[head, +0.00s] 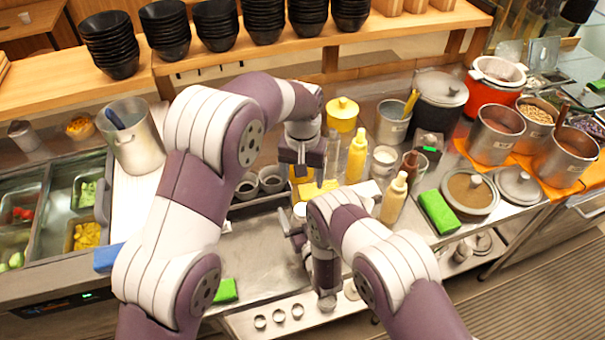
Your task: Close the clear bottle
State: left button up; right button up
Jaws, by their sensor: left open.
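A clear, see-through bottle shape (333,152) stands upright on the counter, just left of a yellow squeeze bottle (357,155). Its top and any cap are too small to make out. My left gripper (303,178) points down, open, just left of and in front of the clear bottle. Yellow pieces (318,189) show right below its fingers; I cannot tell whether they touch. My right gripper (292,231) is lower, near the counter's front, partly hidden by my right arm. Its fingers are too small to judge.
A tan squeeze bottle (394,198), a dark red bottle (408,165) and a green block (438,211) stand to the right. Small dark bowls (271,179) sit left of my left gripper. Metal pots (496,133) crowd the far right. Some bare counter (252,245) lies between my arms.

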jog(key=shift+s, duration=0.1)
pick_arm(q)
jog(key=shift+f+b, duration=1.75)
pick_arm(e)
jog(key=v, duration=1.2)
jog(key=shift+s, duration=0.25)
jog(key=shift+d, duration=0.1)
